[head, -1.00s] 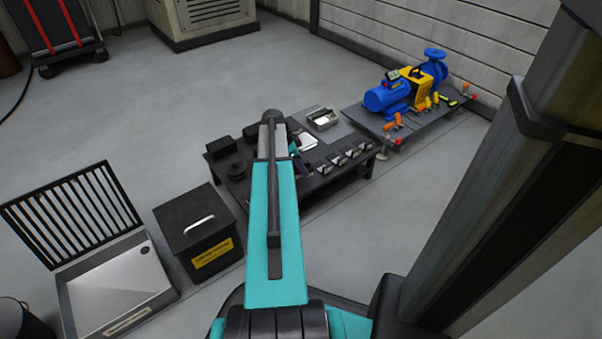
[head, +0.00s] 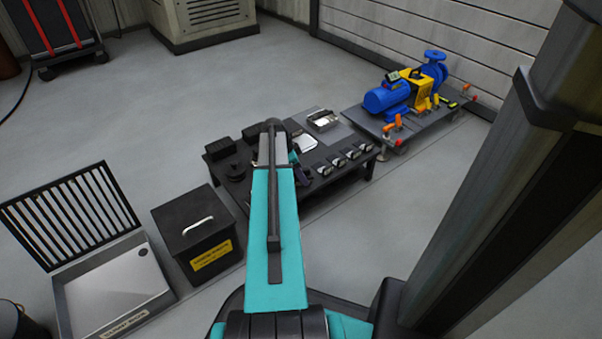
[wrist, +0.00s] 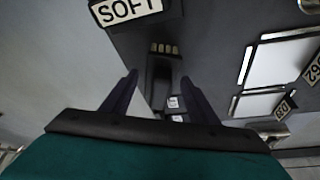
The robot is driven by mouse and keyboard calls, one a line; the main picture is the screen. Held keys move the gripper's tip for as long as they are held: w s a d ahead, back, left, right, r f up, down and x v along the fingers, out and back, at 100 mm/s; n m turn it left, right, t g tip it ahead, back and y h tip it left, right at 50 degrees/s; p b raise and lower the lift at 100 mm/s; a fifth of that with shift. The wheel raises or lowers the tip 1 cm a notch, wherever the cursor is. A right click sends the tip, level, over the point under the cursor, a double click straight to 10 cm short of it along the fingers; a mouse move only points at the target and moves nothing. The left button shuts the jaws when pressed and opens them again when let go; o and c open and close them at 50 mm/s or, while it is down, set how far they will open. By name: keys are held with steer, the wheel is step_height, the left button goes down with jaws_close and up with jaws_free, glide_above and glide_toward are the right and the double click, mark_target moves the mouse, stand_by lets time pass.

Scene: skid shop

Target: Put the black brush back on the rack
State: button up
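My gripper (wrist: 160,92) points down at the dark bench, its two dark fingers spread apart. Between and beyond the fingertips in the wrist view is a dark, long piece (wrist: 160,72) with a row of pale tufts or marks at its far end. It may be the black brush, but I cannot tell for certain. The fingers do not clearly touch it. In the head view my arm hides most of the gripper and what is under it. I cannot clearly pick out the rack; a row of small pale-faced pieces (head: 352,154) stands along the bench's right front side.
The low dark bench (head: 325,181) also holds black blocks (head: 221,148) and a metal tray (head: 322,119). A "SOFT" label (wrist: 126,10) shows above the fingers. A black lidded bin (head: 196,227), an open washer basin (head: 112,287) and a blue pump (head: 388,102) stand around it.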

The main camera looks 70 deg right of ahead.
steer(key=shift+r, duration=0.1)
steer(key=p+v, duration=0.5)
steer(key=v, duration=0.7)
steer(key=shift+p, duration=0.3)
steer(key=shift+r, duration=0.1)
stand_by(0.5)
